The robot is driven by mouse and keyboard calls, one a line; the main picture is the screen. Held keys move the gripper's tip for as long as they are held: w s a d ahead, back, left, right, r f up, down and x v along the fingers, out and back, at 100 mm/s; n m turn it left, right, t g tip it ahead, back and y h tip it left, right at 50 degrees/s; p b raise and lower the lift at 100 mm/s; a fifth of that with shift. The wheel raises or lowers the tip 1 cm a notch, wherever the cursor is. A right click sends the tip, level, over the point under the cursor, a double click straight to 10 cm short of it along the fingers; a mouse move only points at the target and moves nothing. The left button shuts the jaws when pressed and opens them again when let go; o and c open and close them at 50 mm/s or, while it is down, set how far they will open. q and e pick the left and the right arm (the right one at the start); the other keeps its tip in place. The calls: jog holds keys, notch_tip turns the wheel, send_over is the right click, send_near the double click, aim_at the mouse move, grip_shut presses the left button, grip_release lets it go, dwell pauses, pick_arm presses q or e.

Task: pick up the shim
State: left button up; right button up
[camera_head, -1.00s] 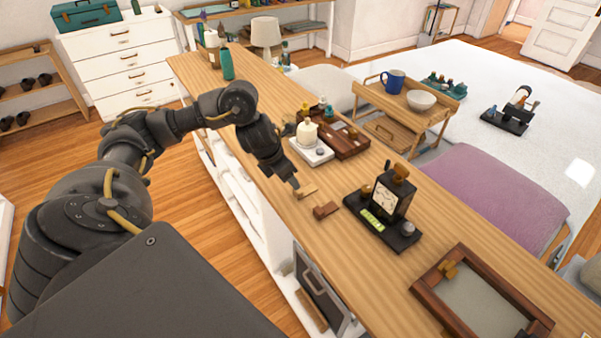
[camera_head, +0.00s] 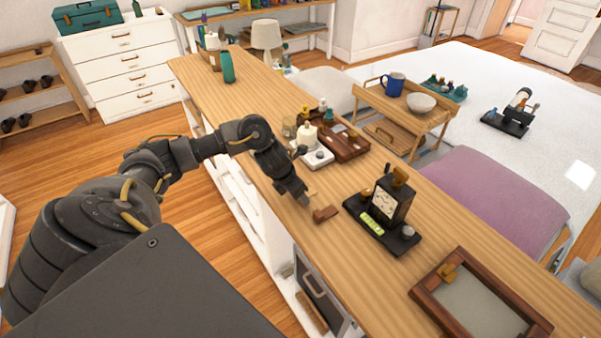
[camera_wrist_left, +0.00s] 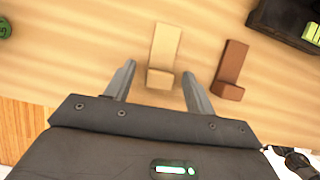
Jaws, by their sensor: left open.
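Two small L-shaped wooden pieces lie on the long wooden counter; I cannot tell for certain which is the shim. The pale one (camera_wrist_left: 165,44) lies between and ahead of my left gripper's (camera_wrist_left: 158,70) open fingers in the left wrist view, its raised end between the fingertips. The reddish-brown one (camera_wrist_left: 231,68) lies just right of the right finger. In the head view my left gripper (camera_head: 304,203) points down at the counter, mostly covering the pale piece (camera_head: 312,194); the brown piece (camera_head: 325,213) shows beside it. I see no contact. My right gripper is out of view.
A black stand with a dial (camera_head: 388,205) is to the right on the counter (camera_head: 283,235). A white scale (camera_head: 316,157) and a brown wooden box (camera_head: 350,147) stand behind my gripper. A framed tray (camera_head: 425,288) is nearer. The counter's left edge is close.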

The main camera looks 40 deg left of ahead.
pick_arm(q)
jog(key=shift+c, duration=0.4)
jog(key=c, duration=1)
jog(key=shift+o, duration=0.2)
jog(key=shift+r, duration=0.55)
notch_tip(320, 180, up, 3)
jog(key=shift+s+a+f, duration=0.1)
jog(key=shift+s+f, duration=0.05)
jog(key=shift+f, duration=0.05)
jog(key=s+a+r+b, duration=0.2)
jog(key=s+a+r, duration=0.1)
jog(key=s+r, duration=0.6)
jog(key=s, duration=0.4)
jog(key=shift+a+r+b, duration=0.2)
jog(key=shift+a+b, duration=0.15)
jog(key=shift+a, duration=0.05)
